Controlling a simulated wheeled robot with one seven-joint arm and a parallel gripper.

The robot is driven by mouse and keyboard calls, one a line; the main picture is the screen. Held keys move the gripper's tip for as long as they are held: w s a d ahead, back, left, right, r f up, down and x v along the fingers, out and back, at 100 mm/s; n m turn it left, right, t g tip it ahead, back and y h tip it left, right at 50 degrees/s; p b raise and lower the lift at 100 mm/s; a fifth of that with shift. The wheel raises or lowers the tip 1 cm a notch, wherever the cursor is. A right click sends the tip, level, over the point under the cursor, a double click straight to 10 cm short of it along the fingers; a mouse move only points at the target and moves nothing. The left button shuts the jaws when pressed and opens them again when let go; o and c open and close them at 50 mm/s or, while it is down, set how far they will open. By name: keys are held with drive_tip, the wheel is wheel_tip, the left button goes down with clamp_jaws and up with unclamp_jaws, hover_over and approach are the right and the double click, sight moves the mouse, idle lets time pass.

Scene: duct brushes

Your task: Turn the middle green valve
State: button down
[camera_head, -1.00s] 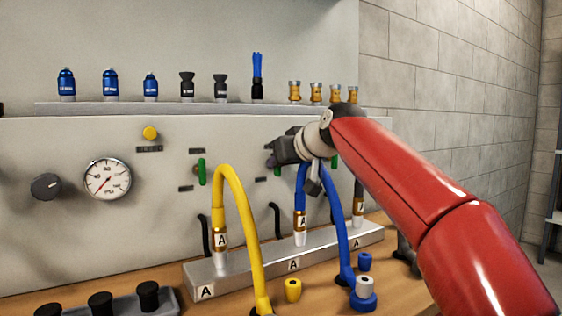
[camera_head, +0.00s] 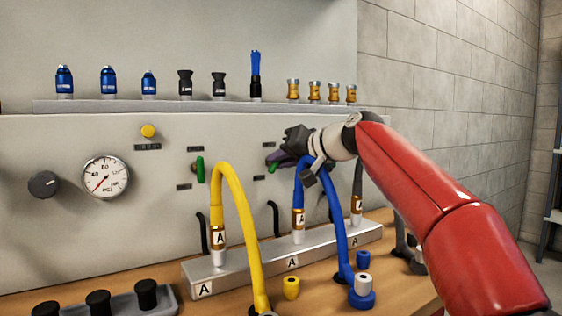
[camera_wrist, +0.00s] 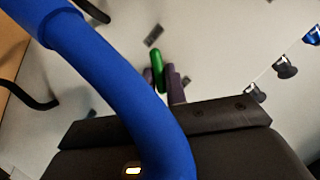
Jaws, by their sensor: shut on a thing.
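The middle green valve (camera_head: 272,167) is on the panel, mostly hidden by my gripper in the head view. The part of its handle that shows there looks tilted, unlike the upright left green valve (camera_head: 200,170). In the wrist view the green handle (camera_wrist: 158,62) sits between my two purple-grey fingers. My gripper (camera_head: 279,161) is shut on this handle. The right green valve is hidden behind my arm.
A blue hose (camera_head: 334,215) arches just under my gripper and crosses close in front of the wrist camera (camera_wrist: 125,85). A yellow hose (camera_head: 238,205) rises to the left. A shelf (camera_head: 130,106) with nozzles and brushes runs above the valves.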

drive_tip(key=shift+w+d+f+m+y+b, duration=0.15)
drive_tip(key=shift+m+y+b, duration=0.45)
drive_tip(key=shift+m, duration=0.6)
drive_tip(key=shift+s+f+m+y+b, duration=0.15)
drive_tip(key=shift+m+y+b, duration=0.5)
drive_tip(key=shift+m, duration=0.55)
drive_tip(key=shift+w+d+f+m+y+b, duration=0.15)
drive_tip(key=shift+m+y+b, duration=0.45)
drive_tip(key=shift+m, duration=0.6)
drive_tip(key=shift+a, duration=0.1)
drive_tip(key=c, duration=1.5)
unclamp_jaws()
drive_tip(key=shift+o, duration=0.2)
drive_tip(key=b+v, duration=0.2)
drive_tip(key=v, duration=0.5)
drive_tip(key=shift+s+d, duration=0.25)
drive_tip(key=shift+d, duration=0.1)
